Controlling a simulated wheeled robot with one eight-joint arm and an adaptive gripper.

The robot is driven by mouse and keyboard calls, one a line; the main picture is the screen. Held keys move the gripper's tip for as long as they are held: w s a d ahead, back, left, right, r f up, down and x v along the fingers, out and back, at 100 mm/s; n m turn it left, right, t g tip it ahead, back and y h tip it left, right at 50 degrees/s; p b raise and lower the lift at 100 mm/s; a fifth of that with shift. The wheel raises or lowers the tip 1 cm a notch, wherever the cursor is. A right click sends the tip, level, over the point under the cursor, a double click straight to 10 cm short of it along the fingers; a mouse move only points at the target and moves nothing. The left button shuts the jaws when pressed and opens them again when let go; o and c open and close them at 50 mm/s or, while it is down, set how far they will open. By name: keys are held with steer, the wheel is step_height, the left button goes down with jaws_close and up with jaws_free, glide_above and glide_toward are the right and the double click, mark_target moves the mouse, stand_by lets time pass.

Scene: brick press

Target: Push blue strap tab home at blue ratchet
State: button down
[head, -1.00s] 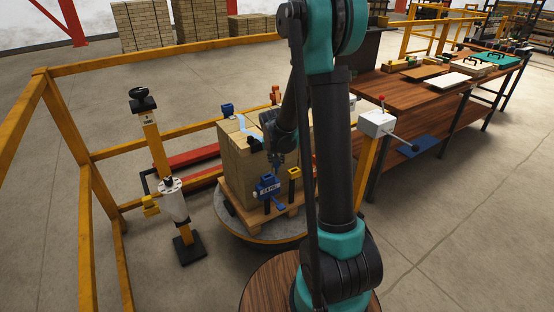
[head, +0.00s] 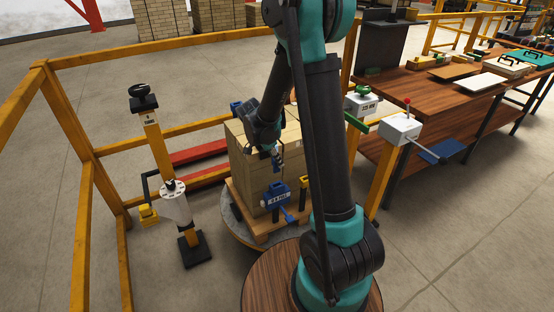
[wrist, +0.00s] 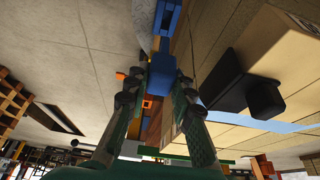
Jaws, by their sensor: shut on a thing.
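The blue ratchet (head: 278,196), with a white label plate, sits low on the near face of the wrapped brick stack (head: 250,160). My gripper (head: 276,153) is above it, close to the stack's near upper edge. In the wrist view my gripper (wrist: 160,98) is shut on a blue tab (wrist: 162,72), which shows between the fingertips. A blue part (wrist: 168,20) lies beyond the tab; whether the two touch is unclear. A pale blue strap (wrist: 255,122) runs over the bricks in the wrist view. My arm hides much of the stack's top in the head view.
The stack stands on a wooden pallet (head: 240,205) on a round turntable (head: 236,228). A black corner piece (wrist: 245,90) is beside my fingers. A yellow post (head: 158,145) stands left, a grey lever box (head: 400,128) right. Yellow rails (head: 110,160) enclose the left side.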

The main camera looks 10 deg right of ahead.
mark_target(277, 171)
steer(key=shift+f, duration=3.25)
steer(key=shift+f, duration=0.3)
steer(key=shift+f, duration=0.3)
steer(key=shift+f, duration=0.4)
steer(key=shift+f, duration=0.2)
steer(key=shift+f, duration=0.35)
steer(key=c, duration=1.2)
jaws_free()
steer(key=shift+f, duration=0.1)
